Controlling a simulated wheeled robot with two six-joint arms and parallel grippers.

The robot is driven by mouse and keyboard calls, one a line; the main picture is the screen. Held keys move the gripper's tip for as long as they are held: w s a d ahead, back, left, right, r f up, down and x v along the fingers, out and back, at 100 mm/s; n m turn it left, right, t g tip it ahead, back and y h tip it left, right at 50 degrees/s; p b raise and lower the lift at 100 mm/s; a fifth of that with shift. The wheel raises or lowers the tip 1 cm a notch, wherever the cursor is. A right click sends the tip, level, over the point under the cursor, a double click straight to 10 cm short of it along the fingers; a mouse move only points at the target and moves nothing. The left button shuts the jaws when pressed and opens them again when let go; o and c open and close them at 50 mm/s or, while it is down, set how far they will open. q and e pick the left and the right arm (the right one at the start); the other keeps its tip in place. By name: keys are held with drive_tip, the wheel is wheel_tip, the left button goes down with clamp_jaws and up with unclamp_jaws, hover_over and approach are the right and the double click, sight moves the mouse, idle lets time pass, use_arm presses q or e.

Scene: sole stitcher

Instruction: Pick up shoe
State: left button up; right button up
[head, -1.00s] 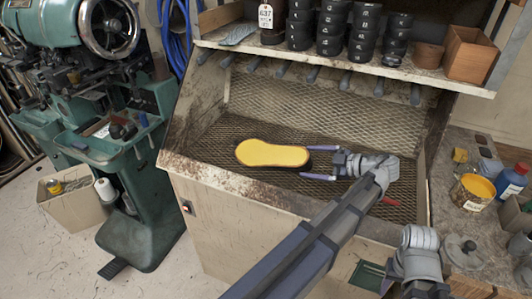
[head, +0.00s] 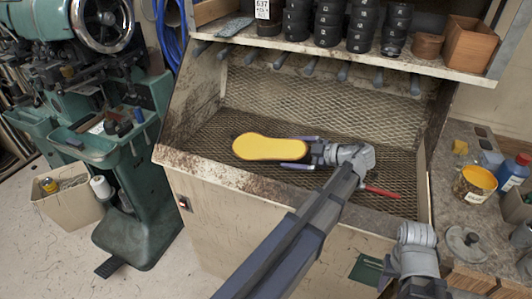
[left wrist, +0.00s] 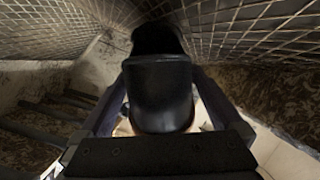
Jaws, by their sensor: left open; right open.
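The shoe (head: 262,148) lies on the mesh floor of the bench hood with its yellow sole facing up. Its toe end points left in the head view. My left gripper (head: 286,152) is open at the right end of the shoe, with one finger on the far side and one on the near side. In the left wrist view the shoe's black end (left wrist: 160,95) sits between the two spread fingers. Whether the fingers touch it I cannot tell. Only part of my right arm shows at the bottom right of the head view; its gripper is out of sight.
A red-handled tool (head: 382,192) lies on the mesh right of my left wrist. A shelf (head: 400,66) with black cups hangs above the hood. A side counter (head: 452,215) holds a yellow paint tin (head: 474,184). A green machine (head: 130,190) stands at left.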

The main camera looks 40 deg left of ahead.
use_arm(q)
drive_tip(key=shift+x, duration=0.8)
drive_tip(key=c, duration=1.5)
wheel_tip(320, 180, up, 10)
drive_tip(key=p, duration=1)
